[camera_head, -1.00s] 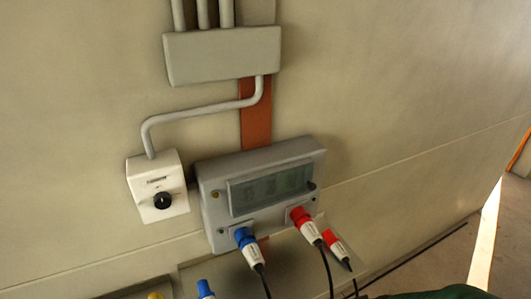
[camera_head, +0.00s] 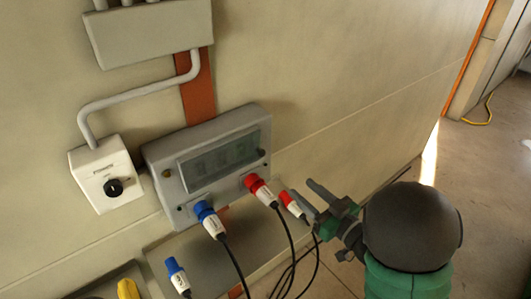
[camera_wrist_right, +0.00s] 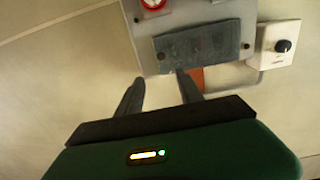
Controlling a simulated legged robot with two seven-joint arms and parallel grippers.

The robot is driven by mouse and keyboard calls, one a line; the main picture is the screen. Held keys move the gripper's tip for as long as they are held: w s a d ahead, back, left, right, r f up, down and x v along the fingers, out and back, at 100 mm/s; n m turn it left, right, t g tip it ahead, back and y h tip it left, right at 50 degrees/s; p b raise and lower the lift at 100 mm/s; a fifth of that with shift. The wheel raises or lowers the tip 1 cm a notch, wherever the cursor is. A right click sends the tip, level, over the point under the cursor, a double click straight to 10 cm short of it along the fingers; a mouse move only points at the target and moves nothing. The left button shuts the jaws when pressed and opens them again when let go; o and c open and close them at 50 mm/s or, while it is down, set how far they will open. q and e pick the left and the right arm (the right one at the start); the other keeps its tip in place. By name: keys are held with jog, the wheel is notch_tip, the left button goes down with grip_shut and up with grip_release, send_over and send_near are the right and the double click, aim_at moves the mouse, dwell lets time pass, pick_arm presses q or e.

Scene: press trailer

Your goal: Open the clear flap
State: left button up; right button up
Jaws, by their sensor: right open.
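The clear flap (camera_head: 222,158) is a dark see-through panel on the front of a grey socket box (camera_head: 163,167) on the wall. It lies flat over the box face, with dim shapes behind it. A small dark knob sits at its right end. My left gripper is out of view.
A blue plug (camera_head: 208,218) and a red plug (camera_head: 260,189) with hanging cables sit in the box's lower edge. A white switch box (camera_head: 102,172) is at left. A ledge (camera_head: 195,255) projects below. Wall at right is clear.

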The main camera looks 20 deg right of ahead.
aim_at(263, 154)
jog(key=p+x, duration=0.1)
jog(key=x, duration=0.4)
jog(key=p+x, duration=0.2)
jog(key=x, duration=0.4)
jog(key=p+x, duration=0.1)
jog(key=x, duration=0.4)
jog(key=shift+w+a+r+p, duration=0.2)
jog(key=shift+r+p, duration=0.15)
jog(key=shift+w+a+f, duration=0.1)
jog(key=shift+w, duration=0.15)
jog(key=shift+c, duration=0.2)
jog(key=c, duration=0.5)
grip_shut()
